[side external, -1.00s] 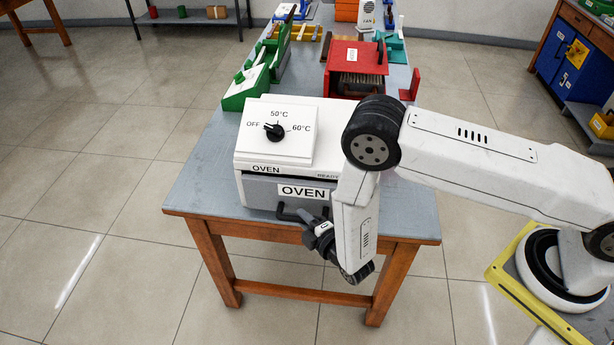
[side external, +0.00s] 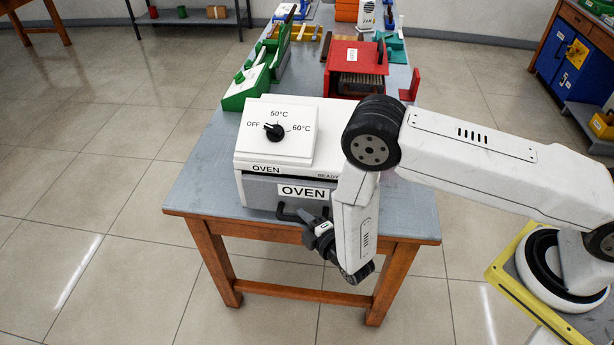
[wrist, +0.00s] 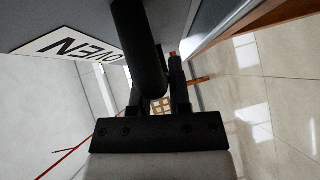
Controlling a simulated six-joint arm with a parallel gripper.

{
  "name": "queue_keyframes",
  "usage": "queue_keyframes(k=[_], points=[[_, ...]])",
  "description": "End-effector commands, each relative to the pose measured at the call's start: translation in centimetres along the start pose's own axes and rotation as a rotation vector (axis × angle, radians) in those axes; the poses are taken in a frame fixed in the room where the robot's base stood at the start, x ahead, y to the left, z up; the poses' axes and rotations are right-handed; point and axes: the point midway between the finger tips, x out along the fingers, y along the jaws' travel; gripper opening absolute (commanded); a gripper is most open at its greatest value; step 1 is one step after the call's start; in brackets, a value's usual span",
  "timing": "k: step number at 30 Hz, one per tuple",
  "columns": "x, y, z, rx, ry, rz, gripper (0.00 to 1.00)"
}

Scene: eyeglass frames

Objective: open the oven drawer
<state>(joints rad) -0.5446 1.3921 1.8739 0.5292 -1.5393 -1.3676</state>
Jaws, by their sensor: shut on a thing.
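The white oven (side external: 275,150) stands on the front end of the grey table, with a dial on its sloped top. Its grey drawer front (side external: 262,193) carries an OVEN label and looks flush with the body. A black bar handle (side external: 286,214) sticks out below the label. My gripper (side external: 308,219) is at the right part of this handle, in front of the drawer. In the wrist view, my gripper (wrist: 160,98) has its fingers shut on the dark handle (wrist: 138,45), with the OVEN label (wrist: 72,45) beside it. The exact finger contact is partly hidden.
The grey table top (side external: 195,190) has bare room left of the oven. A red box (side external: 355,70) and green stands (side external: 245,88) are behind the oven. The table's front edge lies just below the handle, with open floor beyond.

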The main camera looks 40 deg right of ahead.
Motion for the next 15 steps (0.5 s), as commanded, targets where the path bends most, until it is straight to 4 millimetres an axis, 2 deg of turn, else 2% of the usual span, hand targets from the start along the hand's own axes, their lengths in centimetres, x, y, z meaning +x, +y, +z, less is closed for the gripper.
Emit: queue_keyframes(k=[15], points=[[-0.34, -0.06, -0.32, -0.001, 0.000, 0.001, 0.00]])
